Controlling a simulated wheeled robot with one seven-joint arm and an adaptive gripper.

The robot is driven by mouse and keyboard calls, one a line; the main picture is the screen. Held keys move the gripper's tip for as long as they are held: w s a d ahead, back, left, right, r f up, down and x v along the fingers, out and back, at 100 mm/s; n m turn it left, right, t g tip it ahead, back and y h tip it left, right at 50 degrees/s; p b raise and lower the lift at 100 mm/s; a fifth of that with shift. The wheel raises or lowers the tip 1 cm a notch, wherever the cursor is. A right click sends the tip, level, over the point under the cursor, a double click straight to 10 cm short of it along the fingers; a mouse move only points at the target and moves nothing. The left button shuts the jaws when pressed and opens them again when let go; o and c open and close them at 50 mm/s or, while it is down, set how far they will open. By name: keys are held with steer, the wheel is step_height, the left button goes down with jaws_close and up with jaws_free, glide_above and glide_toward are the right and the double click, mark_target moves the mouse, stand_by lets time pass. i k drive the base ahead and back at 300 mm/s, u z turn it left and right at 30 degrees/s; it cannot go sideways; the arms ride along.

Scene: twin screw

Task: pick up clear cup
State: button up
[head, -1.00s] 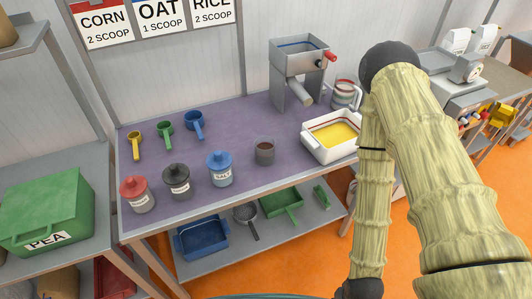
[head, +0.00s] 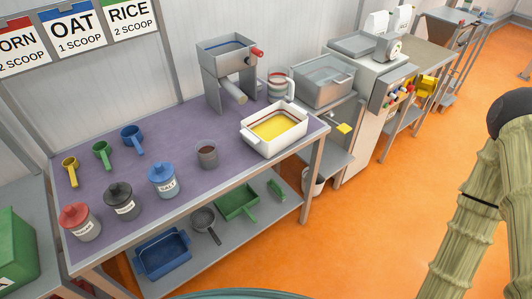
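A small clear cup (head: 207,155) with dark contents stands upright on the purple-topped table, right of the blue-lidded salt jar (head: 163,181). A larger clear jug (head: 281,88) with red markings and a pale handle stands at the back of the table, beside the metal hopper machine (head: 228,72). Part of my arm shows at the right edge, well away from the table. My gripper is out of view.
A white tub (head: 246,141) with yellow contents sits at the table's right end. Black-lidded (head: 121,201) and red-lidded (head: 79,222) jars stand at the front left. Yellow, green and blue scoops lie behind them. Orange floor (head: 340,235) is open right of the table.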

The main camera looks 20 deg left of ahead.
mark_target(207, 152)
steer(key=z, duration=1.9)
steer(key=k, duration=1.6)
steer(key=u, duration=1.95)
